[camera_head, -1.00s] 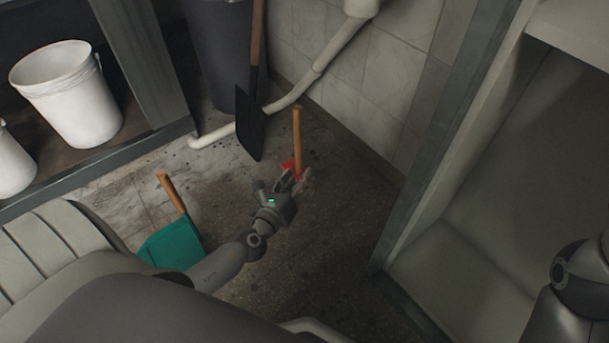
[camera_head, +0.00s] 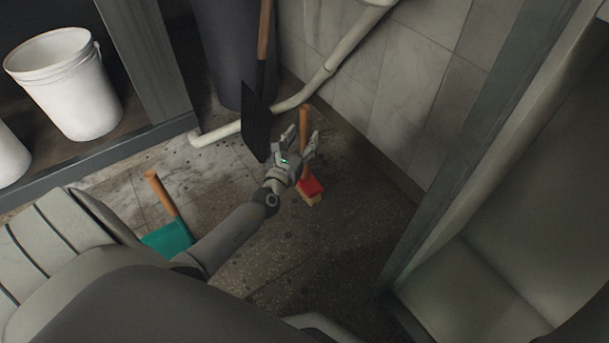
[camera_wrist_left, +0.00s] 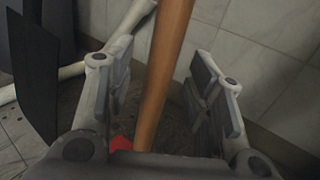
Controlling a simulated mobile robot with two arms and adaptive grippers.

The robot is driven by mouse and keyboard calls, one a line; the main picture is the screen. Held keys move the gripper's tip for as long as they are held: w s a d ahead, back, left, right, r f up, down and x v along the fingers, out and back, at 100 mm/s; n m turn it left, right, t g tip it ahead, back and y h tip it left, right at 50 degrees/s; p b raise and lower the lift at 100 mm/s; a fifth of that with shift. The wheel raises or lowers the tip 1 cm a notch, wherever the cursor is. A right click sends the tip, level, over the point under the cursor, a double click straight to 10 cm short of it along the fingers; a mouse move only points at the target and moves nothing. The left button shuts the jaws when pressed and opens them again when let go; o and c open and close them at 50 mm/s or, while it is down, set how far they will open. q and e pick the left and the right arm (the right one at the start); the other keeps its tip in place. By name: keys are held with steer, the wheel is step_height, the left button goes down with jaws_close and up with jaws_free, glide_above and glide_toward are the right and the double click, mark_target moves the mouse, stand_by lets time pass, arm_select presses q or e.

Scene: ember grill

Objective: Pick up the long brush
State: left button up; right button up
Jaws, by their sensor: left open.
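The long brush has a wooden handle (camera_head: 304,122) and a red head with pale bristles (camera_head: 311,189). It stands upright on the floor near the tiled wall. My left gripper (camera_head: 303,144) is open, with its fingers on either side of the handle. In the left wrist view the handle (camera_wrist_left: 163,75) runs up between the two open fingers, with gaps on both sides. Part of the red head (camera_wrist_left: 121,144) shows low in that view; the rest is hidden by the gripper. My right gripper is not in view.
A black shovel (camera_head: 256,122) leans just left of the brush, by a white pipe (camera_head: 222,132) and a dark bin (camera_head: 232,50). A green dustpan (camera_head: 168,238) with a wooden handle is nearer. White buckets (camera_head: 70,85) stand on the left shelf. A cabinet stands right.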

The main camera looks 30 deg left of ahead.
arm_select(q)
steer(key=shift+w+a, duration=0.25)
steer(key=shift+w, duration=0.85)
jaws_close()
steer(key=shift+r, duration=0.1)
